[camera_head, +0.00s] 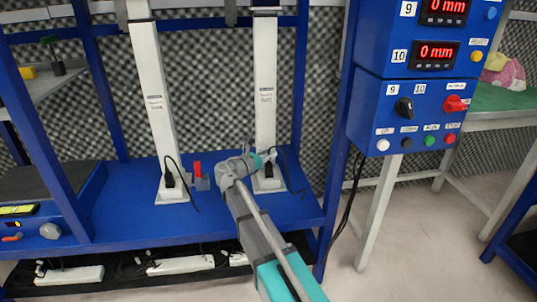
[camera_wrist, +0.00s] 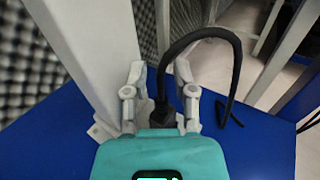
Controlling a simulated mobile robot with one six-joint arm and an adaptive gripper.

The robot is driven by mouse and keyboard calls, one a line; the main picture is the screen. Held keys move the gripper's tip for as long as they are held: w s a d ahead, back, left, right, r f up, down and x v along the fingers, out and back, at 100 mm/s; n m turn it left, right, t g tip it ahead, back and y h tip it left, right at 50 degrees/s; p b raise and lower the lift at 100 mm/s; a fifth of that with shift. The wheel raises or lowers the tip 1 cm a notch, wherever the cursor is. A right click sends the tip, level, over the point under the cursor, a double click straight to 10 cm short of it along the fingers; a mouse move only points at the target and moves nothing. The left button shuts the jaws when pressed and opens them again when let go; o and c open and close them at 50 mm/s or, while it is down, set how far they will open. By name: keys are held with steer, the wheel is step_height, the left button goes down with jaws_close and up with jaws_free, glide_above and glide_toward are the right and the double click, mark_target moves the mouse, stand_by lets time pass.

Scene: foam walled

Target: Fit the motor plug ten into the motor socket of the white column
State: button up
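The right white column (camera_head: 265,85) stands on the blue shelf; it fills the left of the wrist view (camera_wrist: 88,50). A black plug (camera_wrist: 162,117) with a thick black cable (camera_wrist: 236,75) is low between my gripper's fingers (camera_wrist: 160,75). Gaps show on both sides of the plug, and the fingers look spread. The cable rises from the plug, loops right and drops to the shelf. In the head view my gripper (camera_head: 262,158) is at the column's foot, beside a black plug (camera_head: 269,170). My gripper's teal body hides the plug's lower end, so its seating is unclear.
A left white column (camera_head: 153,90) has a black plug (camera_head: 169,180) and cable at its foot. A red-handled part (camera_head: 198,172) stands between the columns. A blue control box (camera_head: 420,75) and blue frame post (camera_head: 340,130) are on the right.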

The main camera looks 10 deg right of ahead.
stand_by(0.4)
steer(key=v, duration=1.2)
stand_by(0.8)
steer(key=s+d+f+m+g+y+p, duration=0.5)
steer(key=s+d+m+g+y+p, duration=0.15)
steer(key=s+d+m, duration=0.45)
steer(key=s+r+m+g+y+p, duration=0.2)
steer(key=s+m+g+y+p, duration=0.2)
steer(key=s+m+y+p, duration=0.7)
step_height(320, 180, up, 37)
steer(key=m+h+p, duration=0.2)
steer(key=p, duration=3.3)
steer(key=shift+s+d+m, duration=0.2)
steer(key=shift+m, duration=0.2)
